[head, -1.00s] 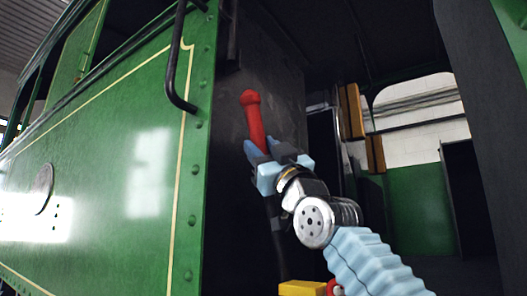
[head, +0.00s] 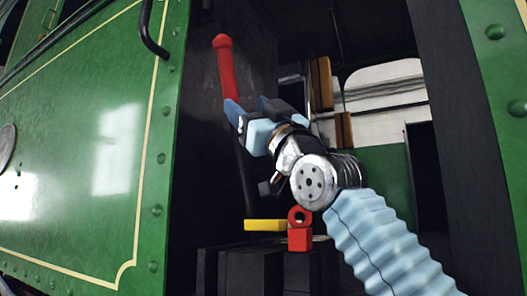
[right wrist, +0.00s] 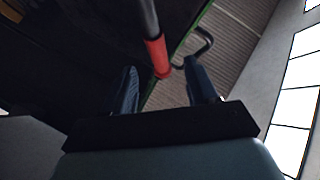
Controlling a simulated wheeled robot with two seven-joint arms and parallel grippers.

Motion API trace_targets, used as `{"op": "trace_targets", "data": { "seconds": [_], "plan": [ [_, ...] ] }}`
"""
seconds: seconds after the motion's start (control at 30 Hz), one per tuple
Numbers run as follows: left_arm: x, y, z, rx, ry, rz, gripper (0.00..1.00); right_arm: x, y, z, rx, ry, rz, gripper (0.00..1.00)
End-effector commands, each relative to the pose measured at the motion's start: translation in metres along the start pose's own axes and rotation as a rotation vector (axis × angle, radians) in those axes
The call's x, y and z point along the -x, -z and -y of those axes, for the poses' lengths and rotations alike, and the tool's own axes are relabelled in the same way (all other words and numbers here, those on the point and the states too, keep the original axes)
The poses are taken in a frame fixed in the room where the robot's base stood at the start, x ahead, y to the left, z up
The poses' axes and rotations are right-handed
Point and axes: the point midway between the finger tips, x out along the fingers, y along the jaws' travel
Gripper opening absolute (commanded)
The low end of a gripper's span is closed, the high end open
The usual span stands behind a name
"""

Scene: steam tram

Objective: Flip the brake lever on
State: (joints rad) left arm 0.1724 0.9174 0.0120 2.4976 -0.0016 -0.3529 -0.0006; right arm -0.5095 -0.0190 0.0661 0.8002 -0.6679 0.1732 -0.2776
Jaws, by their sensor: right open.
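The brake lever has a red handle (head: 226,70) on a dark shaft (head: 246,180) and stands nearly upright, tilted slightly, beside the black cab wall. My right gripper (head: 250,108) is at the lower part of the red handle, with its blue fingers apart. In the right wrist view the red handle (right wrist: 157,56) shows between the two spread fingers of the right gripper (right wrist: 162,75). I cannot tell whether a finger touches it. Part of the lever is hidden behind the gripper in the head view. My left gripper is not in view.
A yellow block (head: 265,225) and a red ringed part (head: 299,238) sit on a black box below the gripper. The green tram side (head: 90,150) with a black handrail (head: 150,30) is at left. A dark post (head: 465,130) stands at right.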

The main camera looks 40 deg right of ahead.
Motion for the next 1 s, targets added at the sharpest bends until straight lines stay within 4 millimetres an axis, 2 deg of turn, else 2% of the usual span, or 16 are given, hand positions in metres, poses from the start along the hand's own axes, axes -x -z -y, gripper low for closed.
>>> {"op": "trace_targets", "data": {
  "seconds": [0.03, 0.1, 0.17, 0.3, 0.5, 1.0],
  "plan": [
    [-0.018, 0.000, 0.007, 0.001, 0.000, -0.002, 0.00, 0.019, -0.006, 0.003, 0.000, 0.000, -0.002, 0.58],
    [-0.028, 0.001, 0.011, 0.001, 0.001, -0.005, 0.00, 0.033, -0.005, 0.002, 0.000, 0.000, -0.002, 0.58],
    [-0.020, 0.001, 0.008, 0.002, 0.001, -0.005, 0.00, 0.034, 0.000, -0.003, 0.002, -0.004, 0.003, 0.58],
    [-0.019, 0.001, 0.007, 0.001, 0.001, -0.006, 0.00, 0.046, 0.000, -0.002, 0.002, -0.003, 0.002, 0.58],
    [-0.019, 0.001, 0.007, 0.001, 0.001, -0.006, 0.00, 0.053, 0.001, 0.000, 0.000, 0.001, 0.000, 0.58],
    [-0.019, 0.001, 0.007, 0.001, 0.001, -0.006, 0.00, 0.052, 0.000, 0.001, -0.001, 0.001, 0.000, 0.58]
  ]
}}
